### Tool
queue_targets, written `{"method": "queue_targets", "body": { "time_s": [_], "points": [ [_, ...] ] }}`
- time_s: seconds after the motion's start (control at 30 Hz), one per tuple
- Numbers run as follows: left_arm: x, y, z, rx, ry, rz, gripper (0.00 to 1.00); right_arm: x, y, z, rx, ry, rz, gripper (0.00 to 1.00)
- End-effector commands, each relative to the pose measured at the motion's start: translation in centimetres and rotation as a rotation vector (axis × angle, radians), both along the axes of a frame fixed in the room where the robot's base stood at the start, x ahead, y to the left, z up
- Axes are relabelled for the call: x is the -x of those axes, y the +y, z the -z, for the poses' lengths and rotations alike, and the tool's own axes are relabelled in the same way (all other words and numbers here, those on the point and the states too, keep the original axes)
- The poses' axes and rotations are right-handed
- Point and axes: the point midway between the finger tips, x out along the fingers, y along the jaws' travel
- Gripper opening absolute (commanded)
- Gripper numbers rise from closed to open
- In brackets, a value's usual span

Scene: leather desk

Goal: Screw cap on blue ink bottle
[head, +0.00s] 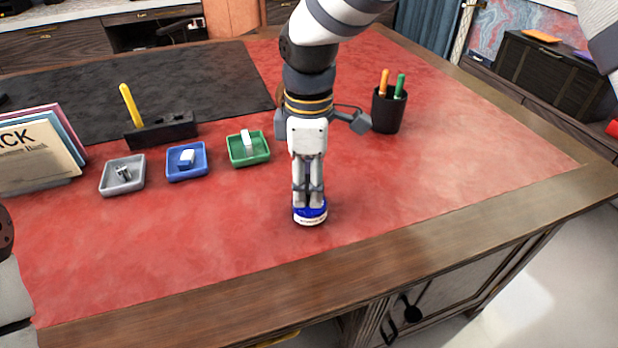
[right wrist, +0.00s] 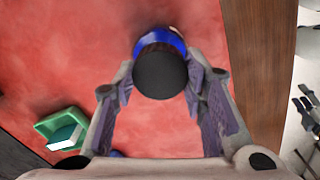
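The blue ink bottle (head: 311,214) stands upright on the red desk mat, with a white label band low on its side. My right gripper (head: 308,203) points straight down over it, fingertips at the bottle's top. In the right wrist view a round black cap (right wrist: 160,75) sits between the fingertips, with the blue bottle (right wrist: 172,41) showing just beyond it. The fingers press on both sides of the cap. It appears over the bottle's mouth; whether its thread is engaged is hidden. My left gripper is out of view.
Left of the bottle are a grey tray (head: 104,187), a blue tray (head: 173,175) and a green tray (head: 236,159), each holding a small item. A black pen cup (head: 388,112) stands behind right. A black holder (head: 160,132) carries a yellow pen. The mat right of the bottle is clear.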

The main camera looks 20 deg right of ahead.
Motion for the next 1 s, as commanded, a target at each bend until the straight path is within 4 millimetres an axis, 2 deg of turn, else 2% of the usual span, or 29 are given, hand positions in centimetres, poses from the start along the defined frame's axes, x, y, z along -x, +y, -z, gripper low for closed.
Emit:
{"method": "queue_targets", "body": {
  "time_s": [0.57,0.83,1.0],
  "points": [
    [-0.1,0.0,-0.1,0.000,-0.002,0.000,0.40,0.0,0.0,0.2,0.000,0.000,0.010,0.12],
    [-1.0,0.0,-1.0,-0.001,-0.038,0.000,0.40,0.0,0.0,0.0,0.000,-0.002,0.273,0.12],
    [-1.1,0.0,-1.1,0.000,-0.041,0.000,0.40,0.0,0.0,0.3,0.000,0.002,0.353,0.12]
  ]
}}
